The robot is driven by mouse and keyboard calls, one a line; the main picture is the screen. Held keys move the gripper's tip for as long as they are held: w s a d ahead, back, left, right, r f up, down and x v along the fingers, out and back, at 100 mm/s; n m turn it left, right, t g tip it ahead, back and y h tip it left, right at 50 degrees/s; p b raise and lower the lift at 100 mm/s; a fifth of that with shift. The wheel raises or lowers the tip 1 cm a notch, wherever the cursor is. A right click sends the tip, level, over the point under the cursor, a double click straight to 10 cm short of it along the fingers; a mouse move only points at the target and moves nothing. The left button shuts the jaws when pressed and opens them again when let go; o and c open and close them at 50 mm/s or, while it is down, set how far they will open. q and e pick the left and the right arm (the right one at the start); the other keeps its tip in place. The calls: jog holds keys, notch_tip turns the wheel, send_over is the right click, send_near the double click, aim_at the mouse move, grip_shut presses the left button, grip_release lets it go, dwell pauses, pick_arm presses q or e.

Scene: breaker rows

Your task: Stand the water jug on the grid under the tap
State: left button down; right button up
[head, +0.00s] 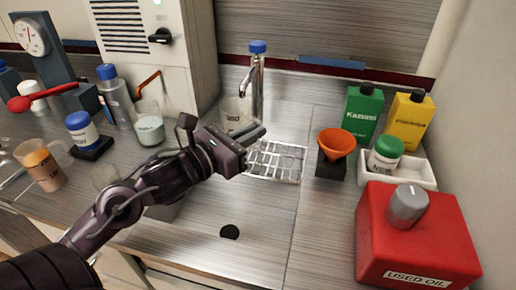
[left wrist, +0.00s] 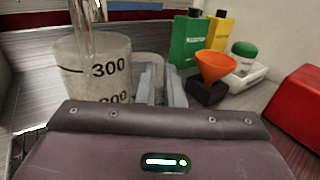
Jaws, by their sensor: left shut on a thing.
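The water jug (head: 237,112) is clear, with dark measure marks, and looks upright at the tap (head: 258,80), a chrome pipe with a blue top. In the left wrist view the jug (left wrist: 92,72) shows a "300" mark, with the tap's pipe (left wrist: 88,25) at its mouth. My left gripper (head: 256,135) is in front of the jug, its fingers (left wrist: 161,82) close together on the jug's handle side. The grip itself is partly hidden. The metal grid (head: 275,162) lies right of and below the gripper. The jug's base is hidden, so I cannot tell whether it touches the grid.
An orange funnel (head: 336,144) on a dark block stands right of the grid. Green (head: 361,112) and yellow (head: 409,118) bottles and a red used-oil can (head: 415,240) are farther right. Several bottles and cups crowd the left. The front middle counter is clear around a dark hole (head: 229,232).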

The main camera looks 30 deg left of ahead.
aim_at(259, 142)
pick_arm(q)
jog(key=f, duration=0.1)
jog(key=w+f, duration=0.1)
jog(key=f, duration=0.1)
jog(key=shift+w+d+f, duration=0.15)
jog(key=shift+w+d, duration=0.2)
pick_arm(e)
jog(key=shift+s, duration=0.15)
pick_arm(q)
jog(key=shift+f, duration=0.1)
pick_arm(e)
jog(key=shift+f, duration=0.1)
pick_arm(q)
jog(key=c, duration=1.5)
grip_release()
jog(key=shift+c, duration=0.2)
pick_arm(e)
jog(key=shift+w+a+r, duration=0.1)
jog(key=shift+w+r, duration=0.2)
jog(key=shift+w, duration=0.15)
